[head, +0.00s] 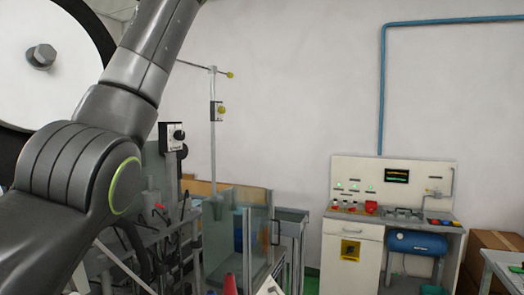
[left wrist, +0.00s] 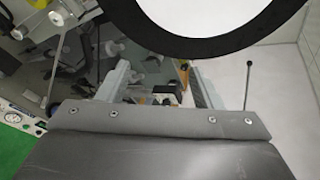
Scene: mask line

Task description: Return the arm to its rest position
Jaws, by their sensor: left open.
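My left arm (head: 75,175) fills the left side of the head view. Its bulky elbow joint has a green ring, and the forearm rises to the top edge, where it leaves the picture. The left gripper is outside the head view. In the left wrist view, the left gripper (left wrist: 157,68) shows two grey fingers spread apart, with no held object visible between them. Machine parts show beyond the fingers, blurred and partly hidden. My right arm and right gripper are in neither view.
A large white roll (head: 45,75) stands behind my left arm; it also shows close above the fingers in the left wrist view (left wrist: 205,15). A machine with a clear guard (head: 250,240) stands mid-picture.

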